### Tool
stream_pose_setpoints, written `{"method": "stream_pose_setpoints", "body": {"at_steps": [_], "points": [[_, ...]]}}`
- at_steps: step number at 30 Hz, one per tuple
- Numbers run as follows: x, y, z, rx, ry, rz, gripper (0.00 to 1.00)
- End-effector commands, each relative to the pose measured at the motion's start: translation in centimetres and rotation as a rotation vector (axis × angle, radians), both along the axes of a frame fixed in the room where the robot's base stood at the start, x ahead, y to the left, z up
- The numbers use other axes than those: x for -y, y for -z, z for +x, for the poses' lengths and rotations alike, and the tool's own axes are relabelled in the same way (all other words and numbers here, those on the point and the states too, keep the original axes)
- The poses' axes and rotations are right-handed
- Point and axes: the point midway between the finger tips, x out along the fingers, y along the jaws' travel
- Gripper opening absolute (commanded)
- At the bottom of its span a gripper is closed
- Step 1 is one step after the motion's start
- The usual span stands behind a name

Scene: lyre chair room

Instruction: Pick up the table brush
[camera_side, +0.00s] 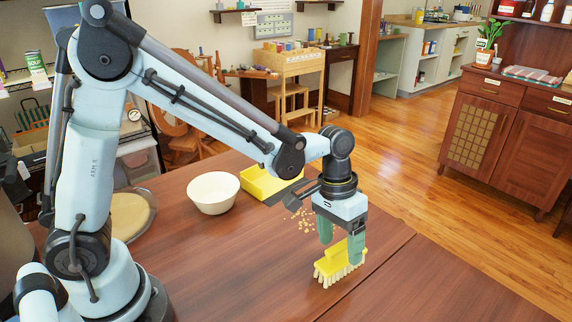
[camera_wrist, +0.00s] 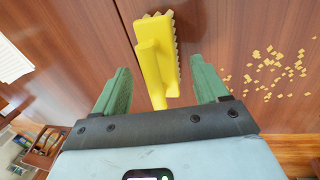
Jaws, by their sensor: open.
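The table brush is yellow with pale bristles. In the side view the brush (camera_side: 335,262) rests on the brown table (camera_side: 245,270), near a seam in its top. My gripper (camera_side: 341,247) is just above and around it, with green fingers pointing down. In the wrist view the brush (camera_wrist: 158,60) extends up from between the two open fingers of my gripper (camera_wrist: 160,92), its near end reaching between them. The fingers partly cover the brush in the side view.
Pale crumbs (camera_side: 305,220) lie scattered behind the brush, also at right in the wrist view (camera_wrist: 275,72). A yellow dustpan (camera_side: 268,186), a white bowl (camera_side: 213,192) and a round tan board (camera_side: 130,215) stand farther left. The table's front right is clear.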

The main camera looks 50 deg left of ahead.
Motion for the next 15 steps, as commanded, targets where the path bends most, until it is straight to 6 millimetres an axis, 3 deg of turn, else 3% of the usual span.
{"method": "stream_pose_setpoints", "body": {"at_steps": [6, 15], "points": [[0.5, 2.4, 0.0, 0.002, 0.0, 0.002, 0.73], [0.5, 2.7, 0.0, 0.002, -0.001, 0.002, 0.73]]}}
